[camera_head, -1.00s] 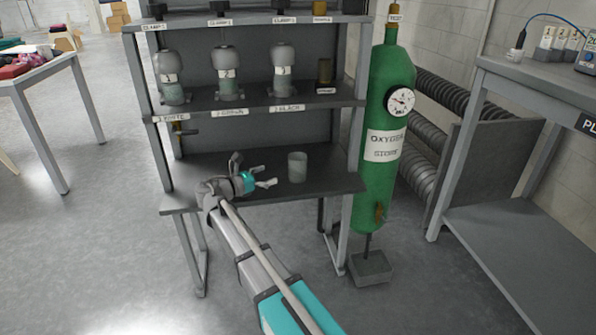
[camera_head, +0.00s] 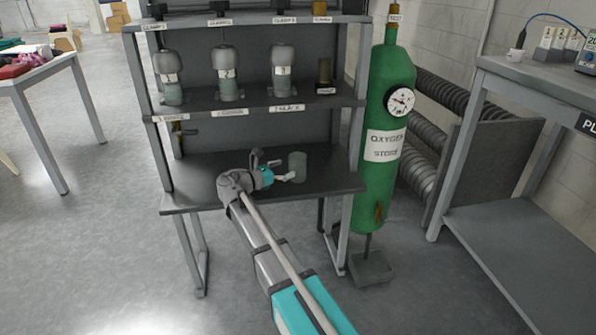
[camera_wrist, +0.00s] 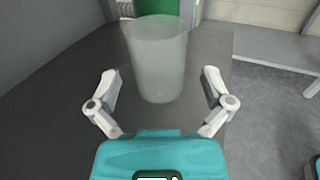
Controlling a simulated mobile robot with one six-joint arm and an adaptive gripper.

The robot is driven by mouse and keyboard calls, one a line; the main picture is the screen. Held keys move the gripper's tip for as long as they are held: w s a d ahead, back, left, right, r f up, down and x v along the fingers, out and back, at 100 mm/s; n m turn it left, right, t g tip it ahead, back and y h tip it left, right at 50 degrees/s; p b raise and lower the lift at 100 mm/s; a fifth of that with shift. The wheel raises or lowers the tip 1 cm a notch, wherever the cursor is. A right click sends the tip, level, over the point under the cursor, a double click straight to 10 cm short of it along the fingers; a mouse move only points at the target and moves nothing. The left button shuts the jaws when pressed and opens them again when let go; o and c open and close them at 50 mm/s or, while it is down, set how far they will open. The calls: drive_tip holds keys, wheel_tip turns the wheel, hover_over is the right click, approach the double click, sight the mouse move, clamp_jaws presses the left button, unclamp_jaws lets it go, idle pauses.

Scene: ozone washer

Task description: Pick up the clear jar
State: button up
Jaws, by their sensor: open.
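The clear jar (camera_head: 297,167) is a translucent, greyish cylinder standing upright on the bench top of the grey rack. In the wrist view the jar (camera_wrist: 157,60) stands ahead of my gripper, centred between the two fingers. My gripper (camera_head: 282,169) is just left of the jar in the head view, low over the bench top. In the wrist view my gripper (camera_wrist: 160,92) is open, one finger on each side of the jar's lower part, with a gap on both sides. The space between the fingers holds nothing gripped.
The bench top (camera_head: 330,183) is otherwise mostly clear. A shelf (camera_head: 255,103) above it carries several bottles. A green oxygen cylinder (camera_head: 385,120) stands right of the rack. A grey table (camera_head: 510,190) is further right, and another table (camera_head: 40,75) is at the left.

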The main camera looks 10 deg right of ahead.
sight(290, 165)
drive_tip(key=shift+x, duration=2.35)
drive_tip(key=shift+w, duration=0.1)
drive_tip(key=c, duration=1)
drive_tip(key=shift+c, duration=0.2)
drive_tip(key=shift+r, duration=0.15)
